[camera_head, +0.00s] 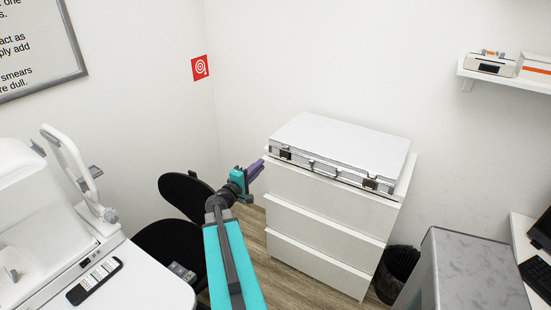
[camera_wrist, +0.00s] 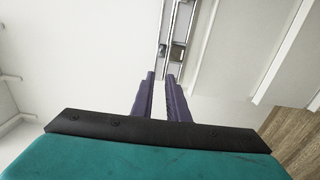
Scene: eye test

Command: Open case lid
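A silver-white case (camera_head: 340,148) lies flat on top of a white drawer cabinet, with its lid closed. Its front has a left latch (camera_head: 285,154), a right latch (camera_head: 370,184) and a handle (camera_head: 322,168) between them. My gripper (camera_head: 260,164), with purple fingers, is just left of the cabinet's front left corner and apart from the case. In the wrist view, my gripper (camera_wrist: 160,76) shows a narrow gap between its fingers, with nothing held. The case's metal edge (camera_wrist: 168,28) and a latch (camera_wrist: 178,50) show beyond the fingertips.
The white drawer cabinet (camera_head: 325,210) stands against the wall. A black chair (camera_head: 188,193) is left of my arm. A white machine (camera_head: 40,215) is at the far left. A dark bin (camera_head: 397,270) and a grey-topped unit (camera_head: 470,270) are to the right.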

